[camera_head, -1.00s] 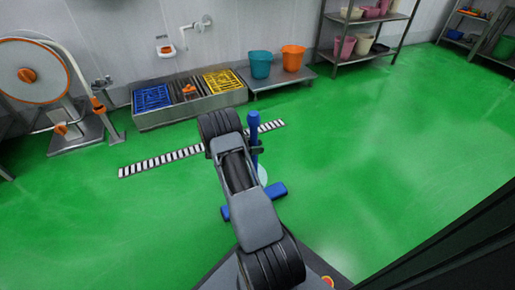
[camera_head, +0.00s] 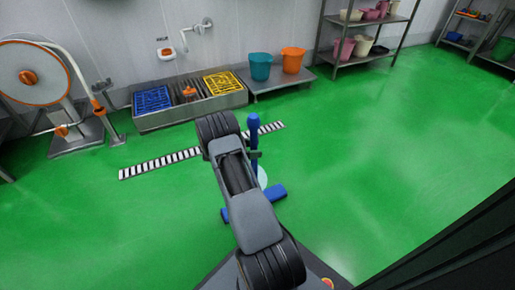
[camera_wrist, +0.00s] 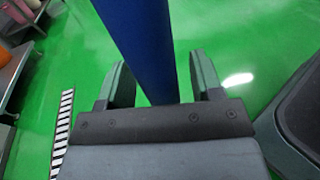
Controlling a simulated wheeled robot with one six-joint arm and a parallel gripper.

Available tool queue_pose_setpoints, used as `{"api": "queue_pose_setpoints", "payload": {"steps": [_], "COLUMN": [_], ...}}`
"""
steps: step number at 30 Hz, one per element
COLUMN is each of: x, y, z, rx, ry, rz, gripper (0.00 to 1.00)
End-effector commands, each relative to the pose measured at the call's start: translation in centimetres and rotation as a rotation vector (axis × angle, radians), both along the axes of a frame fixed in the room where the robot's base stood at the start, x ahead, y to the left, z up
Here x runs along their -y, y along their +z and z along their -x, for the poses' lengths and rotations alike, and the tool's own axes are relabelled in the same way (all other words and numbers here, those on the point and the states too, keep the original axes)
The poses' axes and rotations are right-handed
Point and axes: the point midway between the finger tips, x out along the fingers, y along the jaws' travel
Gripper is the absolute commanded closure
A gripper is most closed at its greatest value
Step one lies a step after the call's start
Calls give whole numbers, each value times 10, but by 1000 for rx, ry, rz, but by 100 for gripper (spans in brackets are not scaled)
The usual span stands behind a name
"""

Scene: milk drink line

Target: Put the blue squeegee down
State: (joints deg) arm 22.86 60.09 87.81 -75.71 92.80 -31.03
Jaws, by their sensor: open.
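The blue squeegee (camera_head: 254,133) stands upright in the head view, with its blue foot (camera_head: 272,194) on the green floor, partly hidden behind my arm. A pale round patch shows by the lower handle. In the wrist view the blue handle (camera_wrist: 139,35) passes between the fingers of my gripper (camera_wrist: 157,65). The fingers are open, one on each side of the handle, with a clear gap at the right finger. In the head view my gripper (camera_head: 257,154) is at the handle, mostly hidden by my wrist.
A black-and-white striped strip (camera_head: 160,164) lies on the floor behind the squeegee. A low metal basin (camera_head: 190,112) with blue and yellow grates stands by the wall. Teal (camera_head: 260,66) and orange (camera_head: 293,60) buckets stand on a low table. The floor to the right is clear.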

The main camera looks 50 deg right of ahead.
Motion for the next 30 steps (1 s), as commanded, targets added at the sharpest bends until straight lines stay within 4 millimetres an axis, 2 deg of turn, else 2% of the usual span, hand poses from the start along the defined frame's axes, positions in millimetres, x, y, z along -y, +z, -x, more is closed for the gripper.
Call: {"api": "queue_pose_setpoints", "payload": {"steps": [12, 20, 23, 25, 30], "x": [-63, -85, -93, -101, -137], "y": [9, 12, 24, 39, 93], "z": [-47, -63, -64, -63, -47], "rx": [0, 7, 51, 117, 386], "ry": [2, 1, -8, -21, -85], "rz": [0, -2, -23, -55, -185], "gripper": [40, 40, 40, 40, 40]}}
